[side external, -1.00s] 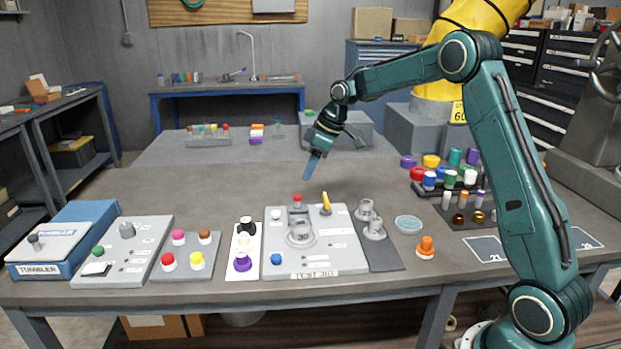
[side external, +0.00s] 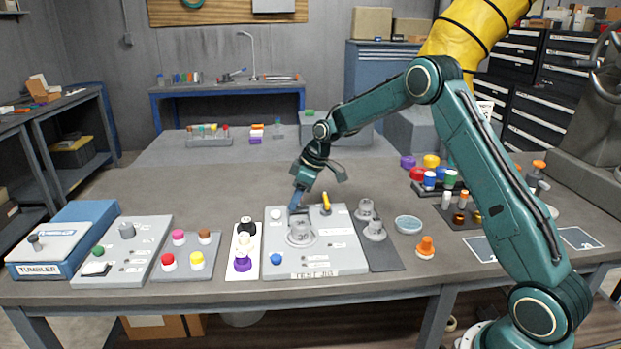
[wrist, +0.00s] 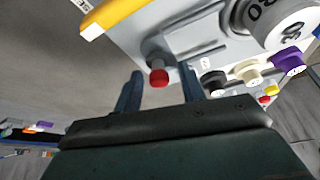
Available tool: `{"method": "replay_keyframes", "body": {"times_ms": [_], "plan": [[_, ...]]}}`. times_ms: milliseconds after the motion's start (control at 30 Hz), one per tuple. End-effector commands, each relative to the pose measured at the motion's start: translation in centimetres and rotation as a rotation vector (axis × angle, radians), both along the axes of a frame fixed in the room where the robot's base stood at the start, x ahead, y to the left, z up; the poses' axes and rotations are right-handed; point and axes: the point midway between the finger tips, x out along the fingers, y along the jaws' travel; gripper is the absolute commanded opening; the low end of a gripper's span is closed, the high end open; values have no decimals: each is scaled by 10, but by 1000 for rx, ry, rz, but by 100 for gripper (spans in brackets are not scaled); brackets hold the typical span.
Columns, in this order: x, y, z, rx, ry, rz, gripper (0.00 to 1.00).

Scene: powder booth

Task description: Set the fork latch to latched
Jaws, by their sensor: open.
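The test jig (side external: 343,262) is a light grey panel on the bench. A red-capped post (wrist: 158,77) with a grey base stands on it beside a grey slotted plate; I take it to be the fork latch, but cannot read a label or its setting. My gripper (side external: 295,208) is low over the back of the jig and hides the red cap in the side view. In the wrist view, my gripper (wrist: 161,77) is open, with one finger on each side of the red cap and visible gaps. I cannot tell whether the fingertips are level with it.
A yellow lever (side external: 326,203) stands close to the right of my gripper. A grey round dial (side external: 300,235) is just in front. Grey cylinders (side external: 374,229) stand on the dark plate at right.

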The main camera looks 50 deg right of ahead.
Motion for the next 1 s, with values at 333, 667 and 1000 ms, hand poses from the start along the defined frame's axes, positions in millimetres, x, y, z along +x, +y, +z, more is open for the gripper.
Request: {"method": "replay_keyframes", "body": {"times_ms": [333,667,1000], "plan": [[0,0,0,0,0,0,0],[-4,5,1,0,0,0,0],[-30,31,2,1,-2,1,0]]}}
